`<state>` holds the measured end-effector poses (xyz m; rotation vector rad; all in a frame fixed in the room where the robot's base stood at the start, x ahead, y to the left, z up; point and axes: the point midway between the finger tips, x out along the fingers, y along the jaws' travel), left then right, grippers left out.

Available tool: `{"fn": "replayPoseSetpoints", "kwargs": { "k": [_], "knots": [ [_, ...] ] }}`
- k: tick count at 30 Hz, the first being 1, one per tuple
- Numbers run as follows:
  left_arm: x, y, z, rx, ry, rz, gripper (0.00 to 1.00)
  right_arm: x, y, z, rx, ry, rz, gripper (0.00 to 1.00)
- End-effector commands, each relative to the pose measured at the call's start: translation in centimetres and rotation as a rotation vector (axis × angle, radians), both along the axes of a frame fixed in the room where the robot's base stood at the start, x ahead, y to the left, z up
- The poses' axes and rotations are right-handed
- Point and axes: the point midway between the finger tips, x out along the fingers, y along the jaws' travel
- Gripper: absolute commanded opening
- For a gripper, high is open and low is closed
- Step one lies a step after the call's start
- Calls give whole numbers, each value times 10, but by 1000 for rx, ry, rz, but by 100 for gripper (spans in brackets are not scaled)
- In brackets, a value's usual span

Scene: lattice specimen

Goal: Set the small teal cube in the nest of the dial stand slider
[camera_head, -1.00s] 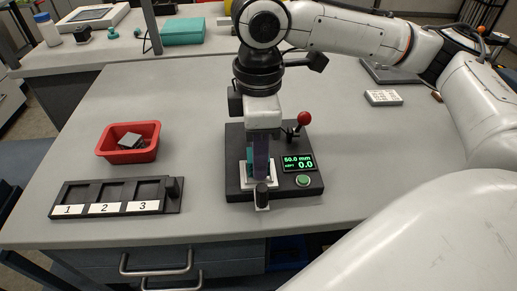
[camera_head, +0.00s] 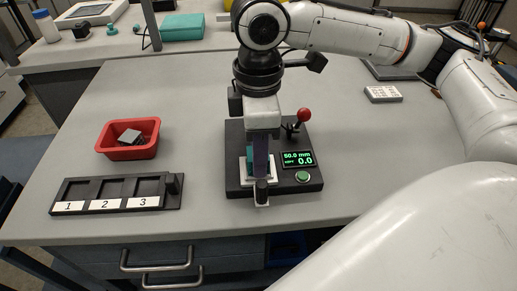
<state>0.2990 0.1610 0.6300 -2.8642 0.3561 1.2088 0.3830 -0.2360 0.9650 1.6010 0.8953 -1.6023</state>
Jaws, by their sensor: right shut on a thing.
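The dial stand (camera_head: 233,178) is a black base on the bench with a green-lit display (camera_head: 298,159), a green button and a red-knobbed lever. Its slider (camera_head: 244,178) has a pale plate and a dark knob (camera_head: 262,191) at the front edge. The teal cube (camera_head: 250,156) shows partly at the left side of my right gripper (camera_head: 260,168). That gripper points down over the slider, shut on the cube. The fingers hide much of the cube and the nest, so I cannot tell whether the cube touches the nest floor. My left gripper is out of view.
A pale keypad (camera_head: 383,94) lies at the back right. Bench between tray and stand is clear.

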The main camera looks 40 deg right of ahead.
Motion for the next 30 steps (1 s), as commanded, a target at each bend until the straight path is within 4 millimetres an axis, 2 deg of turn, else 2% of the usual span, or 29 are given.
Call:
{"fn": "replayPoseSetpoints", "kwargs": {
  "k": [23, 24, 27, 30],
  "knots": [
    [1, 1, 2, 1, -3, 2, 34, -1, 0, -8, 0, 2, 0, 11],
    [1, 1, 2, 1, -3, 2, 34, -1, 0, -8, 0, 4, 0, 37],
    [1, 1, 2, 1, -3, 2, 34, -1, 1, -9, 0, 6, 1, 52],
    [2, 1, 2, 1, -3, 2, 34, -3, 1, -9, 1, 10, 4, 52]
  ]
}}
